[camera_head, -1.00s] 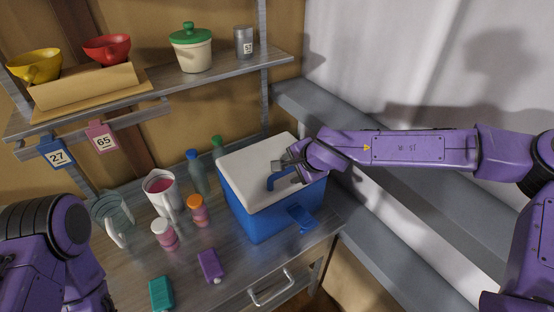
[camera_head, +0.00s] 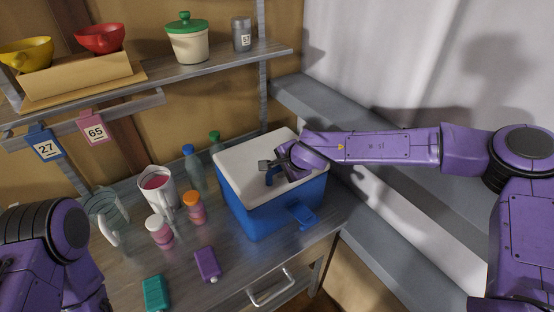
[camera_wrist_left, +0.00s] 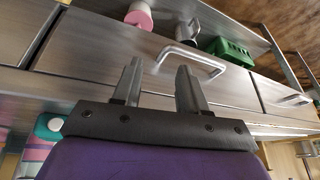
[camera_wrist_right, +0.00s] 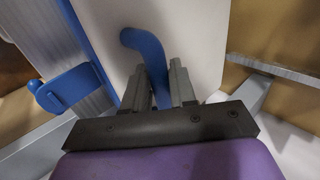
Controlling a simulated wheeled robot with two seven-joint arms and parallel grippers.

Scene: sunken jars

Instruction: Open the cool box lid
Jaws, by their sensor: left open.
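The cool box (camera_head: 262,215) is blue with a white lid (camera_head: 248,160) and stands on the counter. The lid lies flat on the box. A blue handle (camera_wrist_right: 150,48) stands on the lid. My right gripper (camera_head: 268,166) is at this handle, with one finger on each side of it in the right wrist view (camera_wrist_right: 161,75); it looks closed onto it. A blue latch (camera_head: 302,215) shows on the box's front and in the right wrist view (camera_wrist_right: 70,88). My left gripper (camera_wrist_left: 158,75) is open and empty, in front of a drawer handle (camera_wrist_left: 190,60).
Left of the box stand bottles (camera_head: 194,168), a white jug (camera_head: 158,187), small jars (camera_head: 194,207) and a glass pitcher (camera_head: 103,215). A purple item (camera_head: 207,263) and a teal item (camera_head: 156,293) lie near the front. A shelf (camera_head: 210,68) runs above; a grey ledge (camera_head: 370,225) lies right.

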